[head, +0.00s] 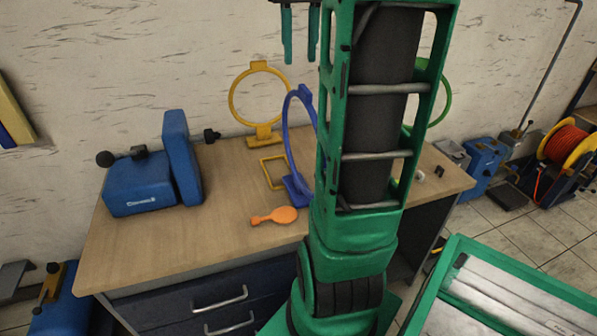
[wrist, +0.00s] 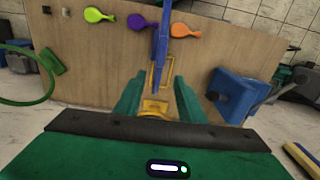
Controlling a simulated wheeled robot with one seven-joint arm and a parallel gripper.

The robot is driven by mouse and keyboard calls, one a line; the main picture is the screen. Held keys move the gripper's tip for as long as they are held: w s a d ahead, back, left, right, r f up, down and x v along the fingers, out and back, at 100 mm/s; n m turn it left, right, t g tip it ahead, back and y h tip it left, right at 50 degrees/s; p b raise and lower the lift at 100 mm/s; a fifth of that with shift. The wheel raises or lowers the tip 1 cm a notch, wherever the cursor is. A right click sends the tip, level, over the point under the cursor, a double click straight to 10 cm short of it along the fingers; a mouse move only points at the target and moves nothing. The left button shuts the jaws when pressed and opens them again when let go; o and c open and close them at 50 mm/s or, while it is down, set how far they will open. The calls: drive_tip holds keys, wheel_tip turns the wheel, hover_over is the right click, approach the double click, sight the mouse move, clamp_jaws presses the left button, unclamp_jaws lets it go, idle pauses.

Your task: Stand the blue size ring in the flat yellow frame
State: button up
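The blue size ring (head: 287,128) stands upright on its blue foot on the table, its right part hidden by my arm. In the wrist view the blue ring (wrist: 161,45) shows nearly edge-on. The flat yellow frame (head: 265,174) lies empty on the table just left of the blue ring's foot. The yellow frame (wrist: 150,73) shows beyond my fingers in the wrist view. My gripper (head: 300,62) hangs high at the back near the wall, above table height. Its green fingers (wrist: 158,95) are apart with nothing held between them.
A yellow ring (head: 233,107) stands behind the frame, and a green ring (head: 446,90) is partly behind my arm. A blue machine (head: 140,186) stands at the left. The table's front left (head: 150,240) is clear.

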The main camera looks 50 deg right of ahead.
sight(301, 87)
wheel_tip(301, 87, down, 4)
drive_tip(key=shift+r, duration=0.1)
drive_tip(key=shift+s+a+f, duration=0.1)
drive_tip(key=shift+s+f, duration=0.05)
drive_tip(key=shift+f, duration=1.2)
drive_tip(key=shift+s+f, duration=0.15)
drive_tip(key=shift+f, duration=1.15)
drive_tip(key=shift+c, duration=0.6)
clamp_jaws()
